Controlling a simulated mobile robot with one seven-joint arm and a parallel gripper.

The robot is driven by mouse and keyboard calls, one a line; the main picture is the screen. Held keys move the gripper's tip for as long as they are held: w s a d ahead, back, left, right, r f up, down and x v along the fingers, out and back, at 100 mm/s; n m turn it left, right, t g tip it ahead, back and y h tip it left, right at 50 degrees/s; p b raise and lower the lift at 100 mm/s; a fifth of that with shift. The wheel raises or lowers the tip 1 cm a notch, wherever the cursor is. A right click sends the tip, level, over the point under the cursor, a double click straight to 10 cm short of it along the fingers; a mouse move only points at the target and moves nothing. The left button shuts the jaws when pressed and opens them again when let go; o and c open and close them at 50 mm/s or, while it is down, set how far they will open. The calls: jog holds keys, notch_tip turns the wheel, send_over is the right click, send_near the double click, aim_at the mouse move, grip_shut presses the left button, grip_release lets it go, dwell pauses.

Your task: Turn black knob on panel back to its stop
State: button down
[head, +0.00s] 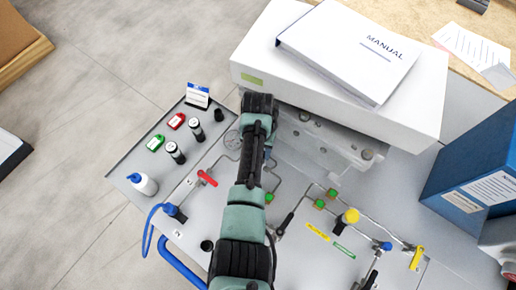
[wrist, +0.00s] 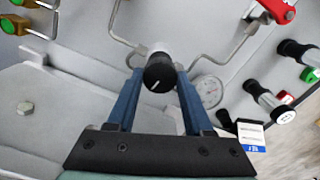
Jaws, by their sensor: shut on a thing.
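The black knob (wrist: 159,73) with a white pointer line shows in the wrist view, mounted on the light grey panel (wrist: 195,25). Its white line runs slanted across its face. My gripper (wrist: 160,88) is shut on the knob, with one blue finger on each side of it. In the head view my arm covers the knob and the fingertips.
A round gauge (wrist: 208,91) sits just right of the knob. Thin metal pipes run close by, and a red lever (head: 207,178) is on the panel. A white box (head: 265,65) bearing a manual (head: 345,50) stands behind the arm. A blue binder (head: 470,165) stands at the right.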

jog(key=shift+n, duration=1.1)
jog(key=shift+c, duration=1.4)
grip_release()
jog(key=shift+r, duration=0.15)
notch_tip(320, 180, up, 13)
jog(key=shift+b, duration=0.3)
